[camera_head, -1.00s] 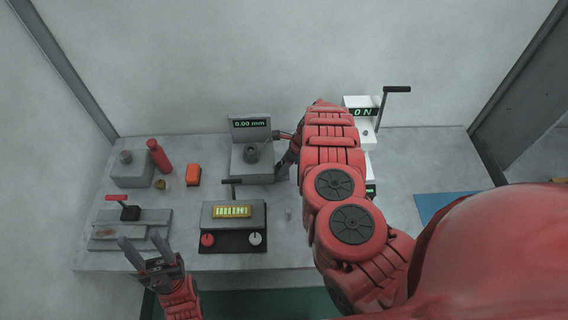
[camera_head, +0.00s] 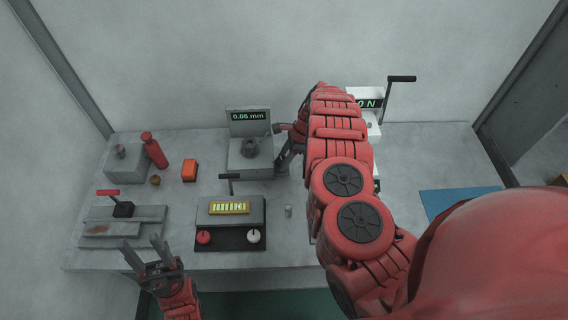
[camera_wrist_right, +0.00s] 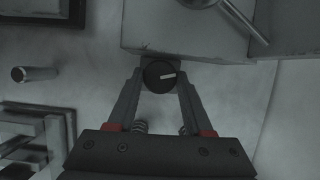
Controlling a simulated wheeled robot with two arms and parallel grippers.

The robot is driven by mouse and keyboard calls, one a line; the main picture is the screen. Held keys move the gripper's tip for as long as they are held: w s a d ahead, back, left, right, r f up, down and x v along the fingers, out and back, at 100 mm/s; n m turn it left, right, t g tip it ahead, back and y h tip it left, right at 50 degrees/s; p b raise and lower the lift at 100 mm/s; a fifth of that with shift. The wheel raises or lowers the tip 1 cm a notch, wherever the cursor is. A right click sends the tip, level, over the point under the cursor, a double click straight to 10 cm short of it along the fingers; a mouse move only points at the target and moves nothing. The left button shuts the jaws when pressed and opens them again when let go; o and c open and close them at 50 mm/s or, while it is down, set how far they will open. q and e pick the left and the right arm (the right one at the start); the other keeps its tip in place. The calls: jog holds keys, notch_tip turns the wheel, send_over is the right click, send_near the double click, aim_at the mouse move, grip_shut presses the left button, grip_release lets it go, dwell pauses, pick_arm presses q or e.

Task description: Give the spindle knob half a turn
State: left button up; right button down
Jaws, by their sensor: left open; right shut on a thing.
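My right gripper (camera_wrist_right: 160,78) is shut on the knob, one finger on each side. In the head view the grey gauge (camera_head: 249,158) has a display (camera_head: 249,116) reading 0.05 mm; my right gripper (camera_head: 289,146) is at its right side and the knob is hard to make out there. My left gripper (camera_head: 144,247) is open and empty over the table's front-left edge.
A control box (camera_head: 230,211) with red and white knobs stands in front of the gauge. A red bottle (camera_head: 155,151), an orange block (camera_head: 190,170) and a red-handled device (camera_head: 122,208) are at left. A white machine with a lever (camera_head: 390,95) stands behind my right arm.

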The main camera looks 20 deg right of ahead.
jog(key=n+b, duration=0.1)
jog(key=b, duration=0.1)
jog(key=n+g+b, duration=0.1)
jog(key=n+b, duration=0.1)
jog(key=b, duration=0.1)
jog(key=shift+w+d+f, duration=0.1)
jog(key=shift+w+f, duration=0.05)
jog(key=shift+f, duration=0.15)
jog(key=shift+r+n+g+b, duration=0.25)
jog(key=shift+n+g+b, duration=0.15)
jog(key=shift+n+b, duration=0.5)
jog(key=shift+c, duration=1.5)
grip_release()
